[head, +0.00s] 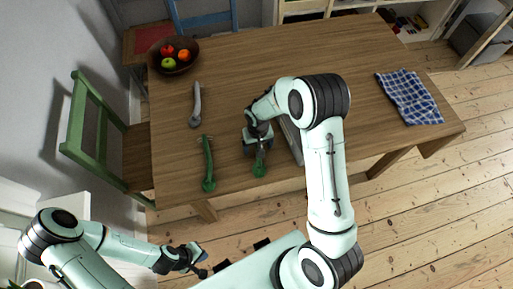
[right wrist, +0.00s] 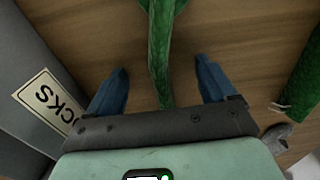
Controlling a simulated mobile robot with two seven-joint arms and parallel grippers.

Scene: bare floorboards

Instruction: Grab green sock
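Two green socks lie on the wooden table (head: 225,88). One green sock (head: 259,169) is under my right gripper (head: 259,146). In the right wrist view this sock (right wrist: 160,50) runs between the two blue fingers of my right gripper (right wrist: 160,88), which are apart, with space on both sides. The other green sock (head: 208,167) lies to the left; part of it (right wrist: 304,80) shows at the right edge of the wrist view. My left gripper (head: 201,263) is over the floor below the table's front edge, with its fingers apart and empty.
A grey box (head: 291,140) labelled "SOCKS" (right wrist: 48,102) stands beside the right gripper, partly hidden by my arm. A grey sock (head: 196,104), a fruit bowl (head: 187,64) and a checked cloth (head: 409,97) lie on the table. A green chair (head: 88,130) stands at left.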

